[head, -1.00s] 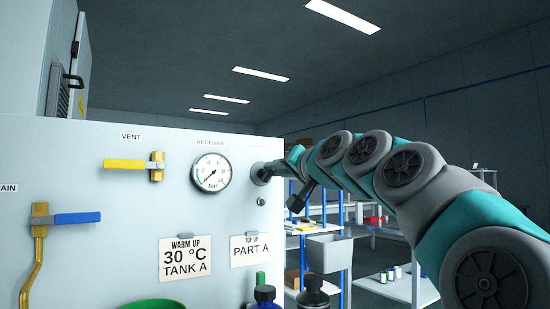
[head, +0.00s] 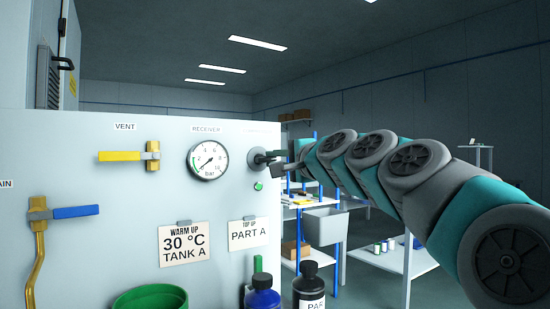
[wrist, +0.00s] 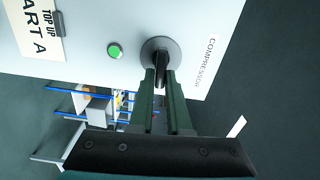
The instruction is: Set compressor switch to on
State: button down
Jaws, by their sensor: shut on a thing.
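The compressor switch (wrist: 158,46) is a dark round rotary switch with a black handle, beside the COMPRESSOR label in the wrist view. In the head view the switch (head: 257,158) is at the panel's right edge, right of the gauge. My gripper (wrist: 162,77) is shut on the switch's handle, one finger on each side. In the wrist view the handle lies in line with the fingers. In the head view my gripper (head: 277,163) reaches the switch from the right. A small indicator lamp (head: 258,186) below the switch is green; the lamp (wrist: 114,51) also looks green in the wrist view.
The receiver gauge (head: 209,160), yellow vent handle (head: 120,156) and blue valve handle (head: 76,211) are left of the switch. Two note cards hang below. Bottles (head: 262,297) and a green bucket (head: 151,300) stand in front. Shelving is behind my arm.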

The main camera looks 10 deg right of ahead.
jog(key=shift+a+f+m, duration=0.1)
jog(key=shift+f+m, duration=0.05)
jog(key=shift+m, duration=0.35)
jog(key=c, duration=0.9)
grip_release()
jog(key=shift+s, duration=0.1)
jog(key=b+v, duration=0.1)
jog(key=v, duration=0.6)
jog(key=shift+s, duration=0.3)
